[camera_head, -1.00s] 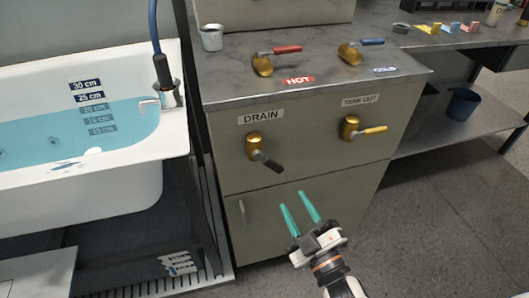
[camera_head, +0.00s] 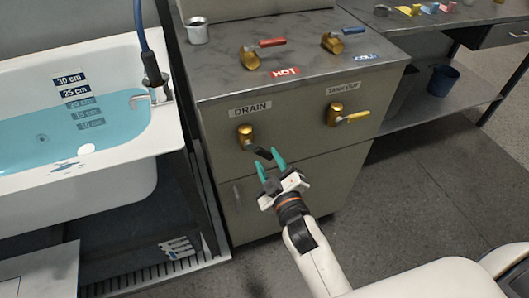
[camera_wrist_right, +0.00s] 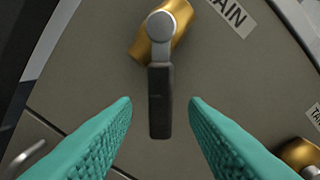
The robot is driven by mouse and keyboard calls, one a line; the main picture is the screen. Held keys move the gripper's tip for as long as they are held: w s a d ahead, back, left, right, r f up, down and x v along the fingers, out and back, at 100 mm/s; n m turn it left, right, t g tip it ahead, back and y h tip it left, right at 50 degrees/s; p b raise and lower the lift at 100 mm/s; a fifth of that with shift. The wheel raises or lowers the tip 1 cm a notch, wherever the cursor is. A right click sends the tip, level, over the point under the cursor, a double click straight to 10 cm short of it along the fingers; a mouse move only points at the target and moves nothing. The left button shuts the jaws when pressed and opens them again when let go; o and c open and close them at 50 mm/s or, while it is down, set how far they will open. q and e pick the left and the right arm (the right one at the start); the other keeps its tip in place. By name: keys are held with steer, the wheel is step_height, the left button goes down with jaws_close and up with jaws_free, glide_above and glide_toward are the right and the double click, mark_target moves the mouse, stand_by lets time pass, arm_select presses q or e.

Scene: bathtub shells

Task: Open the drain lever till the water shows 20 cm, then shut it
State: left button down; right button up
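The drain valve (camera_head: 245,137) is brass with a dark lever, under the DRAIN label (camera_head: 250,109) on the cabinet front. The lever points down and to the right in the head view. In the right wrist view the dark lever (camera_wrist_right: 159,105) hangs straight down between the fingers. My right gripper (camera_head: 270,159) is open with teal fingers at the lever's end, one on each side, with gaps visible. How deep the lever sits between them is unclear. The tub water (camera_head: 110,128) covers the 20 cm mark; the 25 cm mark (camera_head: 75,91) is above it. My left gripper is out of view.
A yellow-handled tank-out valve (camera_head: 338,114) is to the right on the same cabinet. Red hot (camera_head: 270,43) and blue cold (camera_head: 350,30) levers sit on top beside a metal cup (camera_head: 197,32). A blue bucket (camera_head: 443,80) stands on the right shelf. Floor at right is clear.

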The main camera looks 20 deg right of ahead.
mark_target(266, 156)
steer(key=shift+w, duration=1.7)
jaws_close()
